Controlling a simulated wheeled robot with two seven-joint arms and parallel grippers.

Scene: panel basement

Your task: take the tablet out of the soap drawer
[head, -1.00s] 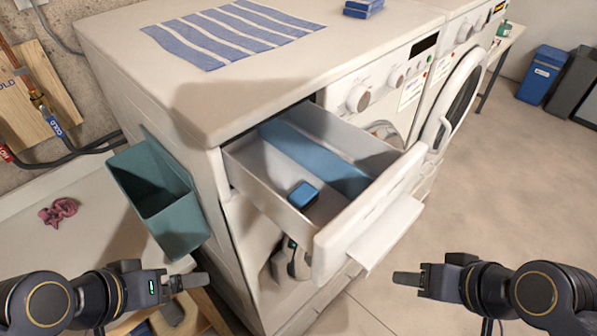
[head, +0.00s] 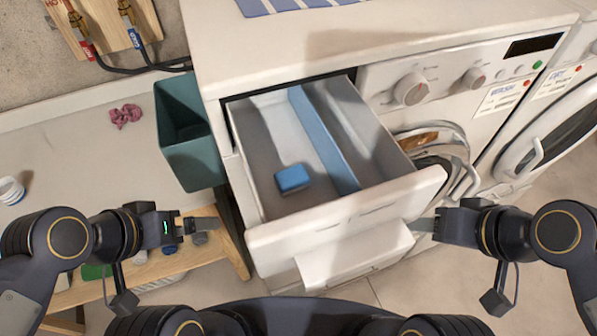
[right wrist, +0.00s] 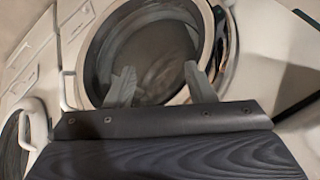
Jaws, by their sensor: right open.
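The soap drawer (head: 268,150) is pulled out from the washing machine in the head view. A small blue tablet (head: 292,178) lies on the floor of its left compartment, near the front. A blue divider (head: 322,140) runs front to back beside it. My right gripper (head: 415,225) is open and empty, to the right of the drawer front. In the right wrist view its two fingers (right wrist: 160,82) stand apart in front of a round machine door. My left gripper (head: 205,230) is at the left of the drawer, apart from it; its finger opening is not clear.
A teal bin (head: 187,135) hangs at the machine's left side. A white handle (head: 355,255) juts from the drawer front. A washer door (head: 440,150) stands to the right. A wooden shelf (head: 180,262) with small items is at lower left. The space above the drawer is clear.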

